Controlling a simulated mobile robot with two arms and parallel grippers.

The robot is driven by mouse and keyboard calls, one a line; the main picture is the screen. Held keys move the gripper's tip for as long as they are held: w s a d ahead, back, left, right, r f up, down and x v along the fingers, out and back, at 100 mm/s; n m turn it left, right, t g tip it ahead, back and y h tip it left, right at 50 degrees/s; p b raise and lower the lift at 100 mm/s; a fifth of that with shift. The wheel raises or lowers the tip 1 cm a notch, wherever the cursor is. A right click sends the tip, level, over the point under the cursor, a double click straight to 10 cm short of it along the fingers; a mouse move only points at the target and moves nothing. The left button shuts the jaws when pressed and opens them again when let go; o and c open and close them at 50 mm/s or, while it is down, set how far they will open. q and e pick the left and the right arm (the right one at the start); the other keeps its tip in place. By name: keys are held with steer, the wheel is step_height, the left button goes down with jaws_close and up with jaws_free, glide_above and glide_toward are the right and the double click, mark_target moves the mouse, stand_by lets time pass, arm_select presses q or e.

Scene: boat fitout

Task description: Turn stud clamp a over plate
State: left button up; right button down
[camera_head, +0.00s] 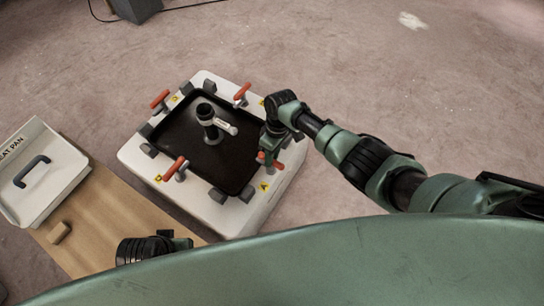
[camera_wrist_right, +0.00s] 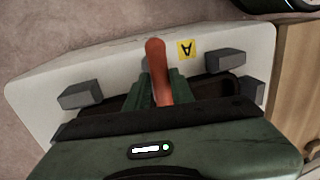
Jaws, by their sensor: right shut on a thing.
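Stud clamp a has a red-orange handle (camera_wrist_right: 157,70) and sits by the yellow A label (camera_wrist_right: 186,49), at the near right side of the white block. In the right wrist view my right gripper (camera_wrist_right: 160,95) is shut on this clamp handle, with a green finger on each side. In the head view my right gripper (camera_head: 268,152) is over the same corner and partly hides the clamp. The black plate (camera_head: 180,150) lies on the white block (camera_head: 232,220), with a dark post standing in it. My left gripper (camera_head: 160,243) shows only in part at the bottom, its fingers unclear.
More red-handled clamps stand around the plate, at the far left (camera_head: 160,98), far right (camera_head: 242,93) and near left (camera_head: 174,167). Grey blocks edge the plate. A white seat pan (camera_head: 42,172) with a dark handle lies on a wooden board (camera_head: 120,215).

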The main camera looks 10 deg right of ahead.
arm_select(q)
steer(key=shift+r, duration=0.25)
arm_select(e)
steer(key=shift+a, duration=0.2)
steer(key=c, duration=1.3)
jaws_free()
steer(key=shift+o, duration=0.2)
steer(key=shift+d, duration=0.1)
steer(key=shift+r, duration=0.25)
arm_select(q)
steer(key=shift+g, duration=0.3)
steer(key=f+p, duration=0.1)
steer(key=f, duration=0.2)
steer(key=s+f+p, duration=0.1)
steer(key=f, duration=0.2)
steer(key=s+f+p, duration=0.1)
steer(key=f, duration=0.3)
arm_select(e)
step_height(320, 180, up, 7)
steer(key=w+d, duration=0.1)
steer(key=shift+a, duration=0.1)
